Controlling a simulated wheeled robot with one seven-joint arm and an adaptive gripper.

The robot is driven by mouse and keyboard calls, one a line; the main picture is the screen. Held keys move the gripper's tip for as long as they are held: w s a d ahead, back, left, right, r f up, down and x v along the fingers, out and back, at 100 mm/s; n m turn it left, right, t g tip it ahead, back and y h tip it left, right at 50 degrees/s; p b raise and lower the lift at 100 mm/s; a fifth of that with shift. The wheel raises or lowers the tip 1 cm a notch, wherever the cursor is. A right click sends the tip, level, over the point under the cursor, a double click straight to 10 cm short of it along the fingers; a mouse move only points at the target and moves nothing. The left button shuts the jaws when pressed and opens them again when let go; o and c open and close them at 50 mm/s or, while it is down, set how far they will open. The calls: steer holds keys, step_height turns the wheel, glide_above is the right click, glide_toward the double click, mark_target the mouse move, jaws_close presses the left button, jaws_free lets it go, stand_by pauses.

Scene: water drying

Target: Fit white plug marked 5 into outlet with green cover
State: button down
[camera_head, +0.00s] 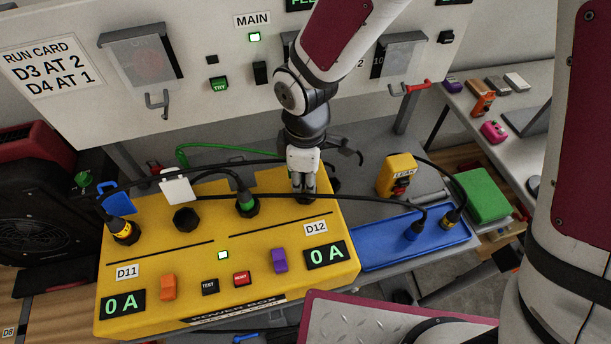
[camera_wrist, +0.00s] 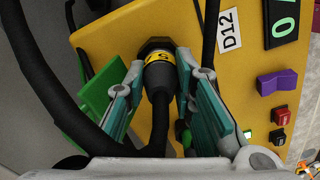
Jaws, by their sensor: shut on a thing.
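My gripper (camera_head: 303,192) is over the right rear corner of the yellow power box (camera_head: 190,262), pointing down. In the wrist view my gripper (camera_wrist: 155,92) is shut on a black plug with a yellow band (camera_wrist: 158,64). The band bears a dark digit, perhaps 5 or 6; no white body shows. The plug's far end meets a black round outlet (camera_wrist: 156,46) on the box; how deep it sits I cannot tell. A green flap (camera_wrist: 96,93), perhaps the outlet's cover, stands left of the plug.
An empty outlet (camera_head: 186,219) has a raised white cover (camera_head: 176,186). A blue tray (camera_head: 375,257) holds two plugs. Black cables cross the box.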

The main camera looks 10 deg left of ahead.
steer(key=shift+f, duration=0.1)
steer(key=c, duration=1.6)
jaws_free()
steer(key=shift+c, duration=0.2)
step_height(320, 180, up, 12)
steer(key=shift+r, duration=0.15)
steer(key=w+d+r+m+t, duration=0.1)
steer(key=d+r+m+t, duration=0.1)
steer(key=d+r+m, duration=0.55)
steer(key=s+d+r+m+t, duration=0.1)
steer(key=s+d+r+m, duration=0.1)
steer(key=d, duration=0.4)
steer(key=s+d+r+m+t, duration=0.1)
steer(key=s+d+r+m, duration=0.1)
steer(key=s+d+m, duration=0.2)
steer(key=s+d+r+m+t, duration=0.1)
steer(key=s+d+r+m, duration=0.1)
steer(key=d+m, duration=0.3)
steer(key=s+d, duration=0.1)
steer(key=d, duration=0.2)
steer(key=shift+s+d+r, duration=0.35)
steer(key=shift+d+r, duration=0.05)
